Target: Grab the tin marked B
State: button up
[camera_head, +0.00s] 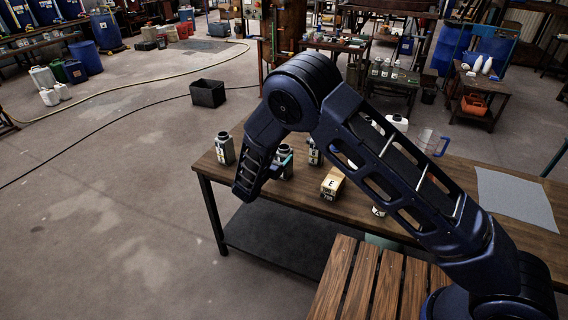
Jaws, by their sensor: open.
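Several small grey tins with pale labels stand on the brown wooden table (455,190). One tin (225,150) is upright near the left corner. A second tin (287,168), with teal showing near its top, stands right of my forearm. A third tin (314,157) is partly hidden by my arm. Their label letters are too small to read, so I cannot tell which is B. My gripper (273,171) is small and dark at the end of my arm, close to the second tin and partly hidden. It is open; I cannot tell whether it touches the tin.
A clear jug with a blue handle (431,143) and a grey sheet (515,198) are farther right. A slatted wooden surface (365,285) is in front.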

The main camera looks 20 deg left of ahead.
aim_at(281, 153)
jog(key=shift+w+d+f, duration=0.15)
jog(key=shift+w, duration=1.2)
jog(key=shift+w+d+f, duration=0.15)
jog(key=shift+w, duration=1.2)
jog(key=c, duration=1.3)
jog(key=shift+r, duration=0.1)
jog(key=shift+c, duration=0.3)
